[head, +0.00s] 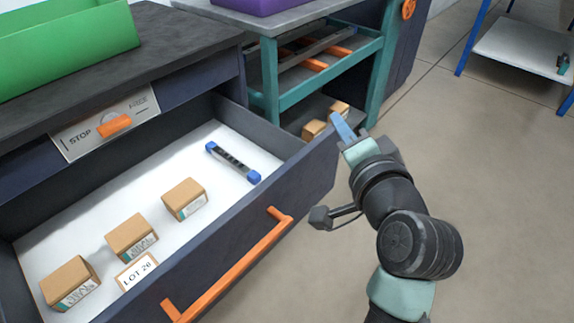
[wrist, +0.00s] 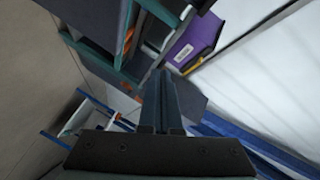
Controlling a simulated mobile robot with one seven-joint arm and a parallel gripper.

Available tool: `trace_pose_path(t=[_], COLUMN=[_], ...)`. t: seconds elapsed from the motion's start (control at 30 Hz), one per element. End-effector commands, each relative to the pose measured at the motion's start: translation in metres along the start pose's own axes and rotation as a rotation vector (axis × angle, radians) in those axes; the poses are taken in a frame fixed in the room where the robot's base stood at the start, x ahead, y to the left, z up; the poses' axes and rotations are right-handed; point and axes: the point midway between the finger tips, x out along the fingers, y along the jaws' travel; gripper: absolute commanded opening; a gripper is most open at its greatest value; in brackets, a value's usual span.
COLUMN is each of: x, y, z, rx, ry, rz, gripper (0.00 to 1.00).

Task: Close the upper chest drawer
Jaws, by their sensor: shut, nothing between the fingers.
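The upper chest drawer (head: 290,195) is pulled open, with a dark front and an orange bar handle (head: 240,265). Inside lie several small cardboard boxes, a dark bar with blue ends (head: 232,162) and a card marked "LOT 26" (head: 137,271). My gripper (head: 338,124) is shut and empty, by the drawer's right front corner and away from the handle. I cannot tell if it touches the drawer. In the wrist view its closed fingers (wrist: 161,98) point up the picture; the drawer's handle is not seen there.
The chest top (head: 170,42) holds a green bin (head: 65,45). A panel with an orange knob (head: 115,126) sits above the drawer. A teal-framed rack (head: 270,85) with boxes stands to the right, under a purple bin (wrist: 195,40). Open floor (head: 475,170) lies at right.

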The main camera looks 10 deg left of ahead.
Motion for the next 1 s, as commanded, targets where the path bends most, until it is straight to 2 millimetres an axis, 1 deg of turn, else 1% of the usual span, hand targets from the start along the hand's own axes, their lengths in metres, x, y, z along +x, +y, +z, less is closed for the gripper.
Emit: trace_pose_path(t=[0.03, 0.07, 0.1, 0.17, 0.2, 0.27, 0.3, 0.4, 0.43, 0.5, 0.6, 0.67, 0.77, 0.87, 1.0], x=[-0.003, -0.007, -0.015, -0.034, -0.049, -0.074, -0.089, -0.124, -0.132, -0.147, -0.157, -0.157, -0.149, -0.135, -0.111], y=[0.036, 0.057, 0.081, 0.109, 0.123, 0.137, 0.142, 0.148, 0.149, 0.150, 0.150, 0.149, 0.145, 0.138, 0.126], z=[0.016, 0.030, 0.048, 0.073, 0.089, 0.108, 0.117, 0.132, 0.135, 0.138, 0.142, 0.144, 0.150, 0.159, 0.174], rx=[0.220, 0.353, 0.533, 0.803, 0.978, 1.222, 1.368, 1.658, 1.723, 1.836, 1.917, 1.932, 1.931, 1.928, 1.925], ry=[-0.117, -0.183, -0.263, -0.372, -0.438, -0.524, -0.574, -0.674, -0.698, -0.739, -0.773, -0.780, -0.784, -0.785, -0.785], rz=[0.071, 0.105, 0.147, 0.202, 0.232, 0.262, 0.274, 0.278, 0.276, 0.266, 0.256, 0.256, 0.256, 0.257, 0.258], gripper=[0.00, 0.00, 0.00, 0.00, 0.00, 0.00, 0.00, 0.00, 0.00, 0.00, 0.00, 0.00, 0.00, 0.00, 0.00])
